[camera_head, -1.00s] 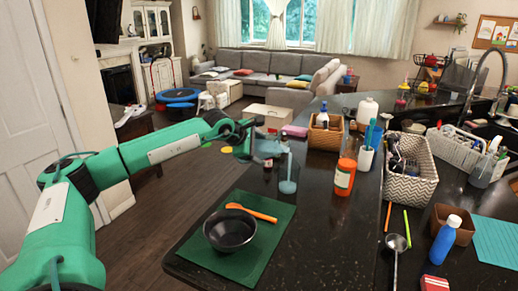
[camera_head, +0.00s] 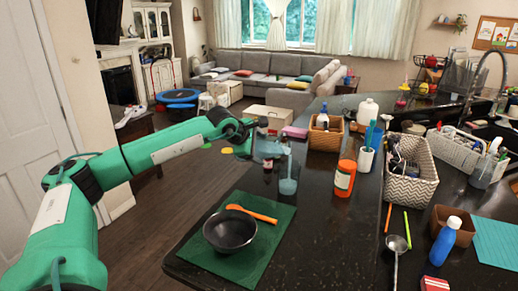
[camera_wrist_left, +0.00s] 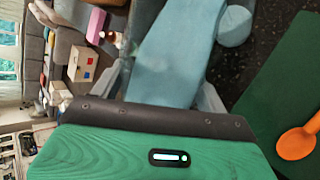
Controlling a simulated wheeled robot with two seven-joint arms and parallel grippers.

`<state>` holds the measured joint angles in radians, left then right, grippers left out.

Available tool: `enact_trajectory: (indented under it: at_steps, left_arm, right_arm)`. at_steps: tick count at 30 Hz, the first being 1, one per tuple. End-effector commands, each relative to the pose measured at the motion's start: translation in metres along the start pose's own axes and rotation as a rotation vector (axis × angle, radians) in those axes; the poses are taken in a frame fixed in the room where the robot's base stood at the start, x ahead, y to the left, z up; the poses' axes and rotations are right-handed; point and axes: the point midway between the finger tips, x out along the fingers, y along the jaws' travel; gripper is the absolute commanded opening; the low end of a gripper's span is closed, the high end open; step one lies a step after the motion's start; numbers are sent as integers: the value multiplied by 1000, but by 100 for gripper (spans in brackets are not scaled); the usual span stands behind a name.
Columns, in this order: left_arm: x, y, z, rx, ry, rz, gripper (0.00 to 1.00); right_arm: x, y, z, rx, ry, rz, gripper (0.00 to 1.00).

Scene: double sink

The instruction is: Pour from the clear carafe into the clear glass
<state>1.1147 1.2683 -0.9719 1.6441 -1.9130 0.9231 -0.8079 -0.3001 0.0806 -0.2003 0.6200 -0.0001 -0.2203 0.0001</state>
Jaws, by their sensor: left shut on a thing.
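My left gripper (camera_head: 256,149) is shut on the clear carafe (camera_head: 270,149), which holds pale blue liquid. The carafe is tilted, with its mouth end toward the right, close to the top of the clear glass. In the left wrist view the carafe (camera_wrist_left: 170,55) fills the space between the fingers. The clear glass (camera_head: 288,178) stands on the dark counter, with blue liquid in its bottom. Its blue liquid also shows beside the carafe in the left wrist view (camera_wrist_left: 235,26). I cannot make out a falling stream. My right gripper is not in view.
A black bowl (camera_head: 230,231) and an orange spoon (camera_head: 252,212) lie on a green mat (camera_head: 263,250) at the counter's left edge. A woven basket (camera_head: 408,188) is farther right.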

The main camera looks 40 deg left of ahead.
Motion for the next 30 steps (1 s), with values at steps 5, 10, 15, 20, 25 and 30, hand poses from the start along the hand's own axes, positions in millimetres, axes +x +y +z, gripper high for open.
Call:
enact_trajectory:
  at_steps: [5, 10, 15, 20, 25, 30]
  left_arm:
    - [-1, 2, 1, 9, 6, 3, 32]
    - [-2, 3, 1, 26, 25, 3, 32]
    - [-2, 3, 1, 26, 24, 3, 32]
    - [-3, 3, 3, 40, 36, 4, 32]
    - [-4, 4, 3, 56, 53, 4, 32]
    - [-4, 4, 3, 55, 53, 4, 32]
  right_arm:
    - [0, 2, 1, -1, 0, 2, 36]
    - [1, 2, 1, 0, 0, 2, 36]
    - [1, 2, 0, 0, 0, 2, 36]
    - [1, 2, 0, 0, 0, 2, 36]
    - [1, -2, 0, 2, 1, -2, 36]
    - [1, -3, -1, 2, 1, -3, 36]
